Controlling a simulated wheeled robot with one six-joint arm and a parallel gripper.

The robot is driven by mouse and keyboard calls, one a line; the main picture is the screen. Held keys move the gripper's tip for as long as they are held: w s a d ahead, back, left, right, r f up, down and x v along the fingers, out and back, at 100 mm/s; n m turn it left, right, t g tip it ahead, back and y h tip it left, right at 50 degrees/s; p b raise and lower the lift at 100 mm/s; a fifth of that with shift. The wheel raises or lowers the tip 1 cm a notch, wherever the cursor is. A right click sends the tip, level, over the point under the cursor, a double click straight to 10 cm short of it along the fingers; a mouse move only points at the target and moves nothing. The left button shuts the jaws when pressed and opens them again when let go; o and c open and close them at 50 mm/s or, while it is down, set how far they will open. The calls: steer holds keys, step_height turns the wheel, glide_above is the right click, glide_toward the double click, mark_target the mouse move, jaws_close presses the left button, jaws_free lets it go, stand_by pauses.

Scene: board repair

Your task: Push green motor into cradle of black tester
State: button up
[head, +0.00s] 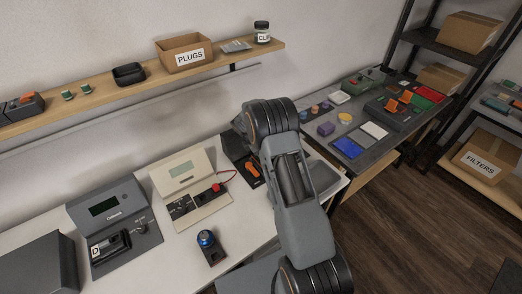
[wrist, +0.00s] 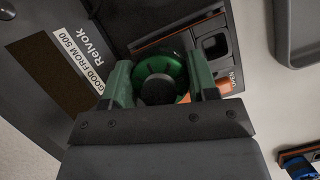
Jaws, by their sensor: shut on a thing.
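The green motor (wrist: 160,67) shows in the wrist view as a round green body with a dark middle. It sits between the two fingers of my gripper (wrist: 160,85), which is shut on it. Beneath and around it is the black tester (wrist: 120,22), with a label reading "GOOD FROM 500", the name Relvok and orange trim. An orange part (wrist: 224,86) lies beside the right finger. I cannot tell how deep the motor sits in the cradle. In the head view the black tester (head: 237,147) is partly hidden behind my arm, and gripper and motor are hidden.
A beige tester (head: 180,171) with a red lead and a grey tester (head: 104,208) stand to the left on the white bench (head: 167,252). A small blue-topped device (head: 208,242) stands in front. A grey tray (wrist: 300,38) lies right of the tester in the wrist view.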

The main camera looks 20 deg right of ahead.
steer(key=shift+f+b, duration=0.65)
steer(key=shift+f, duration=0.35)
stand_by(1.8)
steer(key=o, duration=1)
steer(key=shift+o, duration=0.5)
steer(key=shift+o, duration=1)
steer(key=shift+r, duration=0.25)
steer(key=shift+r+p, duration=1)
steer(key=shift+r, duration=0.15)
steer(key=shift+r, duration=0.2)
